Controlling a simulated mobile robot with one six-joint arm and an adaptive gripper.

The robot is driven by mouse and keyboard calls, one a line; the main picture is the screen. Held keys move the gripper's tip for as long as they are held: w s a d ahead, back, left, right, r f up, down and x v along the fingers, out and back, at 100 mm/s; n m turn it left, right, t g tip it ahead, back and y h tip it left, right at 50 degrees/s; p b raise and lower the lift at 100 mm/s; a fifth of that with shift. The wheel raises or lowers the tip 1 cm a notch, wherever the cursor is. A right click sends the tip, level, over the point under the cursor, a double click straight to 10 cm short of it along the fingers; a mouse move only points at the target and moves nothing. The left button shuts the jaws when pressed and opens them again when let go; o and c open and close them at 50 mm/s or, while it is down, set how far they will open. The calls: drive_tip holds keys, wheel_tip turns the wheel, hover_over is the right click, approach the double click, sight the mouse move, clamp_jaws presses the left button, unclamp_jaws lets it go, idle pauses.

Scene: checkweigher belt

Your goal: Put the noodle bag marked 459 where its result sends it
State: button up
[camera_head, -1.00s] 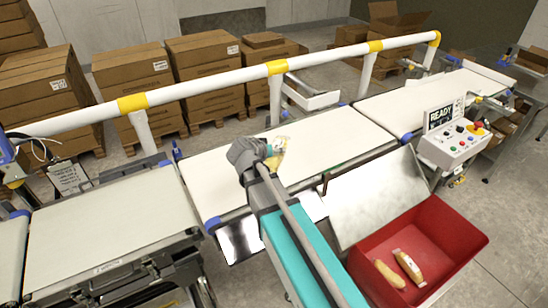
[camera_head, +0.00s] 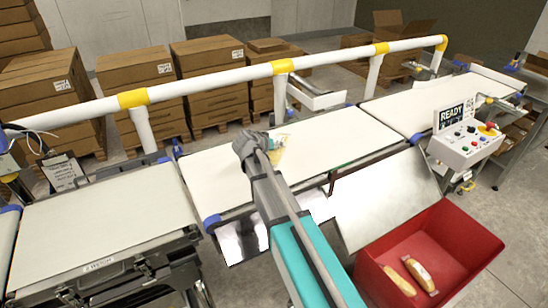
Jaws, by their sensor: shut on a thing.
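My gripper (camera_head: 272,144) is over the middle white belt (camera_head: 330,140), its jaws mostly hidden behind my own wrist. It is shut on a noodle bag (camera_head: 280,154), a small pale yellow shape showing just past the gripper. The mark on this bag cannot be read from here. A red bin (camera_head: 447,270) at the lower right holds two yellowish bags, one on the left (camera_head: 398,279) and one on the right (camera_head: 419,273). The control box (camera_head: 466,146) has a display (camera_head: 450,115) reading "READY".
A white and yellow rail (camera_head: 225,78) runs behind the belts. A sloping metal chute (camera_head: 383,197) leads to the red bin. The left belt (camera_head: 100,225) and the far right belt (camera_head: 435,100) are bare. Stacked cartons (camera_head: 207,75) stand behind the rail.

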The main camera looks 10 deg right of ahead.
drive_tip(key=shift+w+f, duration=0.1)
idle(0.3)
drive_tip(key=shift+w+f+b, duration=0.35)
drive_tip(key=shift+f+b, duration=0.15)
drive_tip(key=shift+b, duration=0.05)
drive_tip(key=shift+f+b, duration=1.4)
drive_tip(key=shift+f, duration=0.05)
drive_tip(key=shift+d+f, duration=0.1)
drive_tip(key=o, duration=1.2)
drive_tip(key=shift+c, duration=0.2)
